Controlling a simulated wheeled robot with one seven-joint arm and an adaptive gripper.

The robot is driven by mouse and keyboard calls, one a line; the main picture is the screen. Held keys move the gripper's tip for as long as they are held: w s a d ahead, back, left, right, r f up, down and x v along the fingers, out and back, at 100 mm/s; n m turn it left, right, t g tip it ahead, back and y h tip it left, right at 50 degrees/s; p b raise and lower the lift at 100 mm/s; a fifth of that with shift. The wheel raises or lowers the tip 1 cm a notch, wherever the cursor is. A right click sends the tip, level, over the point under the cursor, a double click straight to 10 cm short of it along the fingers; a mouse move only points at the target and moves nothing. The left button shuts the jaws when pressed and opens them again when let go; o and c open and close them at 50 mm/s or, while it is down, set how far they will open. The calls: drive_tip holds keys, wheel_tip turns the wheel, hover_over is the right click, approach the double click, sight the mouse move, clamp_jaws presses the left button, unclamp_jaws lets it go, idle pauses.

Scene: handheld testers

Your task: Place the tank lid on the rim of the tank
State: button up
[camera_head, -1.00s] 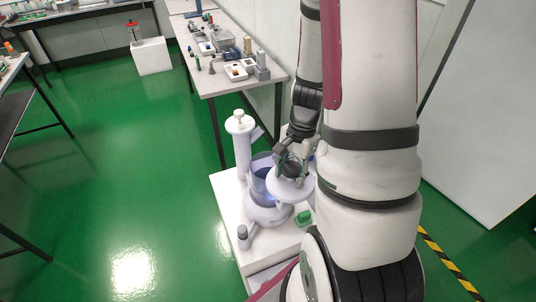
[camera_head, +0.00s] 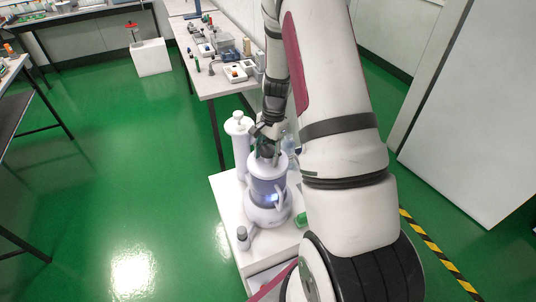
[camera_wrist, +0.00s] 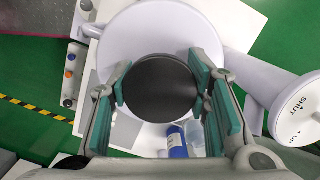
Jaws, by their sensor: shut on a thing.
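The tank (camera_head: 266,189) is a translucent bluish vessel with a side handle, upright on a round pale base on a white cabinet top. My gripper (camera_head: 267,149) is over the tank, pointing down. It is shut on the dark round knob (camera_wrist: 160,88) of the tank lid (camera_head: 281,163), with a green pad on each side of the knob in the wrist view. The pale lid disc (camera_wrist: 140,35) looks about level and lined up over the tank's top in the head view. I cannot tell whether it touches the rim, which the lid hides in the wrist view.
A tall white cylinder (camera_head: 240,150) with a knobbed cap stands close left of the tank; its cap (camera_wrist: 298,108) reads SHUT. A small grey-capped item (camera_head: 242,236) and a green block (camera_head: 301,219) are near the cabinet's front. A blue-labelled bottle (camera_wrist: 177,141) stands nearby.

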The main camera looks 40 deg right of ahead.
drive_tip(key=shift+f, duration=0.25)
drive_tip(key=shift+f, duration=0.35)
drive_tip(key=shift+f+b, duration=0.1)
drive_tip(key=shift+b, duration=0.25)
drive_tip(key=o, duration=1.2)
